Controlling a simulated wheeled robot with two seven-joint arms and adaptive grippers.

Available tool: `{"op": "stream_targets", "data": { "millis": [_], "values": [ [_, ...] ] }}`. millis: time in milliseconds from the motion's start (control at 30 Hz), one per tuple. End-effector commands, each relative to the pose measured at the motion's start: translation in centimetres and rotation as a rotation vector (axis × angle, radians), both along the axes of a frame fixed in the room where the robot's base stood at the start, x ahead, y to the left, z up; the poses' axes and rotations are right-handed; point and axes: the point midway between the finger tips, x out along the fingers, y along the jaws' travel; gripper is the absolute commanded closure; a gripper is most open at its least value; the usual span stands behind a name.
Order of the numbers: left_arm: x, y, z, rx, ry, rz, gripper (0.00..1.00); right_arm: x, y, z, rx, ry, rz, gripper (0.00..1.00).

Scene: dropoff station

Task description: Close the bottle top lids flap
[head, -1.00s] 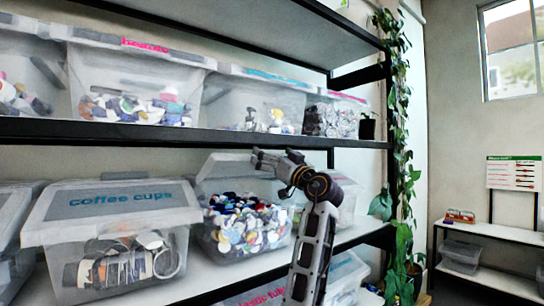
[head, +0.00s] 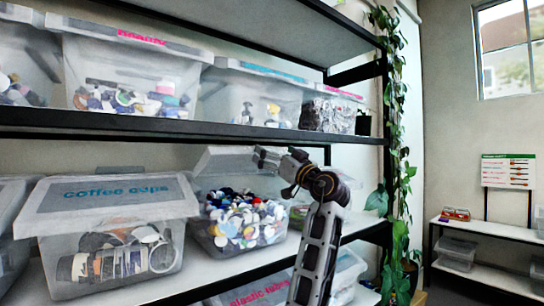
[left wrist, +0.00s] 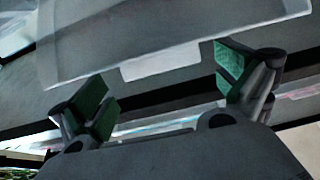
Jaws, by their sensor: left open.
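The clear bin of bottle tops (head: 238,250) stands on the middle shelf, filled with many coloured caps. Its whitish flap (head: 222,160) stands raised at the back of the bin. My left gripper (head: 262,158) is at the right end of the raised flap, above the caps; whether it touches the flap is unclear. In the left wrist view, the gripper (left wrist: 165,88) is open with green pads apart and nothing between them. A translucent panel with a pale tab, apparently the flap (left wrist: 170,38), lies just beyond the fingertips. My right gripper is not in view.
A closed bin labelled coffee cups (head: 112,235) stands left of the bottle tops. The upper shelf edge (head: 200,132) runs close above the gripper, with more bins on it. A shelf post with a climbing plant (head: 398,150) is on the right.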

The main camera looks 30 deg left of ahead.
Motion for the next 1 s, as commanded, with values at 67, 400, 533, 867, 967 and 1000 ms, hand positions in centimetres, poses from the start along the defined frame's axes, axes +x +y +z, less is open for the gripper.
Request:
{"op": "stream_targets", "data": {
  "millis": [67,400,533,867,967,1000],
  "values": [
    [-0.1,-0.3,-0.3,0.0,0.0,0.0,0.0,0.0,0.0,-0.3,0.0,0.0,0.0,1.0],
    [-0.6,-1.5,-0.9,0.001,0.0,0.0,0.0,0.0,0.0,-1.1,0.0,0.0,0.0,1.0],
    [-0.8,-1.9,-1.1,0.0,0.0,0.0,0.0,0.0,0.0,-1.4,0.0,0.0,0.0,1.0],
    [-1.2,-3.1,-1.7,0.0,0.0,-0.001,0.0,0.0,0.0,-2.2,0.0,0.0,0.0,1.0],
    [-1.3,-3.5,-1.9,0.0,-0.001,-0.001,0.0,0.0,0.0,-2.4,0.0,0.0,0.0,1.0],
    [-1.4,-3.6,-1.9,0.0,-0.001,-0.001,0.0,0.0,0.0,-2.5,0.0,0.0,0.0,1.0]
  ]
}}
